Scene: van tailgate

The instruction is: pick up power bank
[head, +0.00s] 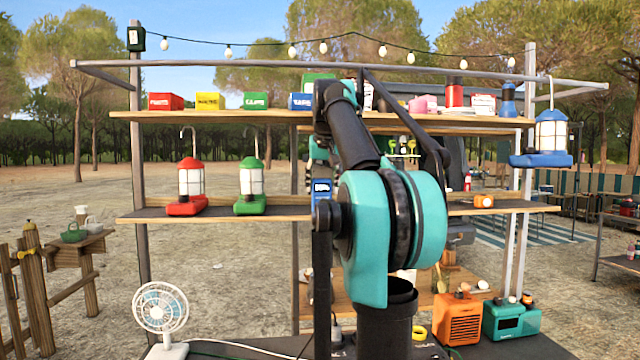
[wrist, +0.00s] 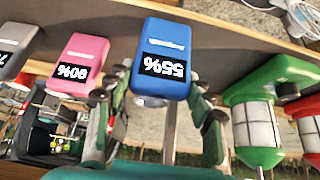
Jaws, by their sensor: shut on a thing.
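A blue power bank (wrist: 165,45) with a 55% display is in the wrist view, upside down in the picture. My gripper (wrist: 160,100) has its green-and-black fingers on both sides of it and is shut on it. The same blue power bank (head: 321,188) shows in the head view at the middle shelf, partly behind my arm. I cannot tell whether it touches the shelf.
On the middle shelf (head: 280,212), a green lantern (head: 252,186) and a red lantern (head: 190,187) stand left of the blue power bank. The upper shelf (head: 215,117) holds several coloured boxes above. A fan (head: 160,308) stands at the lower left.

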